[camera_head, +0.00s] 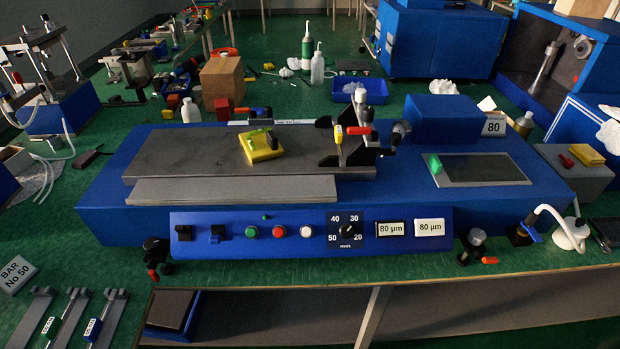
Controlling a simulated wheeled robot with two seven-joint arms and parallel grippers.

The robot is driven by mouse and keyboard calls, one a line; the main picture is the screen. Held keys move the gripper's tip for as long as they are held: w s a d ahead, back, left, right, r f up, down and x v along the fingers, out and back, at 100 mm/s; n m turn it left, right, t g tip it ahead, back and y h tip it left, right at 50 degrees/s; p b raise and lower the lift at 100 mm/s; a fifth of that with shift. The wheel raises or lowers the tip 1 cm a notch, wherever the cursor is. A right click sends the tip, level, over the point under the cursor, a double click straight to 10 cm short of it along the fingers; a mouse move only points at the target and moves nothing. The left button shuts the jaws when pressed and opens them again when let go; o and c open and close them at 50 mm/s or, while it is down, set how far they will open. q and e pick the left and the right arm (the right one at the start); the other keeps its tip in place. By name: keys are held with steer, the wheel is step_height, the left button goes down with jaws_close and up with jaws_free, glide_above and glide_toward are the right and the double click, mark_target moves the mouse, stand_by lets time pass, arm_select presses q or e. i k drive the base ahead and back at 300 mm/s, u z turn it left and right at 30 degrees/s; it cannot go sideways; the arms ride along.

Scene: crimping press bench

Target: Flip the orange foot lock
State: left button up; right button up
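A blue crimping press (320,205) stands on the green bench. At its front right foot, a small orange lever tip (490,260) sticks out to the right, below a dark round knob (476,238). The orange lever tip looks roughly level. Neither of my grippers is in view, and nothing touches either foot.
The front panel (310,232) carries buttons, a dial and two 80 µm labels. A white bottle with a bent tube (568,236) stands right of the orange lever. Metal bars (66,318) lie at the front left. A shelf space is below the bench edge.

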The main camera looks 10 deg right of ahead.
mark_target(478, 254)
steer(key=z, duration=1.5)
steer(key=k, duration=0.4)
steer(key=z, duration=0.4)
steer(key=i, duration=1.15)
steer(key=u, duration=0.55)
